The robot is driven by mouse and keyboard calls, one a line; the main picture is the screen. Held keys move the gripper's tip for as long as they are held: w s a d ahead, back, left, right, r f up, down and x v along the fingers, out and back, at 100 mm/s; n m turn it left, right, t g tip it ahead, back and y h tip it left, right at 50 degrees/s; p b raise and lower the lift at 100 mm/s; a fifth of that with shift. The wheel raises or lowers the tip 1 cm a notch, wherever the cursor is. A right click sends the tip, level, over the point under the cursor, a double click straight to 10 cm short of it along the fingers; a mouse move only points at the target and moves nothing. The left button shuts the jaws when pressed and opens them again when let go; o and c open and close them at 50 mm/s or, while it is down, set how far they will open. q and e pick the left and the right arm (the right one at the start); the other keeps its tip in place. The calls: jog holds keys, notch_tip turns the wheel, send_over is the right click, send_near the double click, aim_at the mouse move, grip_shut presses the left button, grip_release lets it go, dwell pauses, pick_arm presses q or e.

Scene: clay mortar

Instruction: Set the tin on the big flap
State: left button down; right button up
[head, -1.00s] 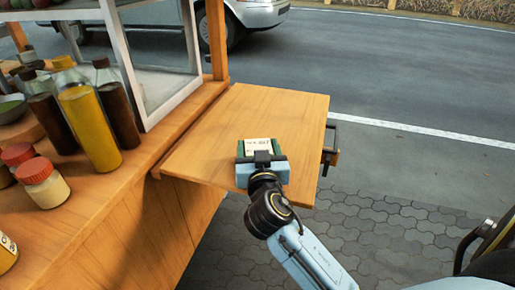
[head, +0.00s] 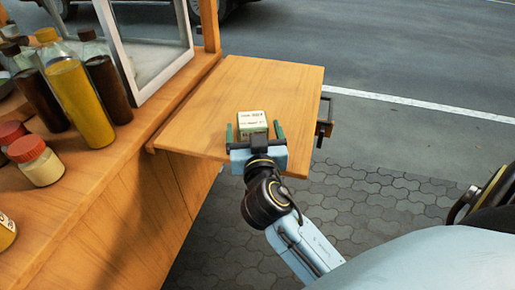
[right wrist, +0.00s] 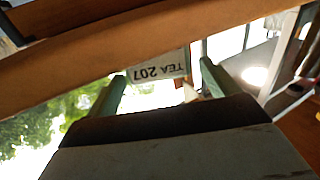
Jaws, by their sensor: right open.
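The tin (head: 252,122) is a small box with a pale label and greenish sides. It rests on the big flap (head: 265,80), a flat wooden board extending from the stall counter, near its front edge. My right gripper (head: 254,131) is open at the tin's near side. Its green fingers are spread, one to each side, with a gap to the tin. In the right wrist view the tin (right wrist: 158,70), with upside-down "TEA 207" lettering, shows between the finger ends. My left gripper is not in view.
The counter at left holds bottles, including a yellow one (head: 79,98), and a red-lidded jar (head: 38,162). A white-framed glass case (head: 148,45) stands beside the flap. A dark bracket (head: 325,118) is at the flap's right edge. The flap beyond the tin is clear.

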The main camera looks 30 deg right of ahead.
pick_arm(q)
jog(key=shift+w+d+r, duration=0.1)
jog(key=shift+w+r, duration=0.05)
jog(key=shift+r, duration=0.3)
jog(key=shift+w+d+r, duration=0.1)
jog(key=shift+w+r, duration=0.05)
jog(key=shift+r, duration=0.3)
pick_arm(e)
jog(key=v, duration=0.8)
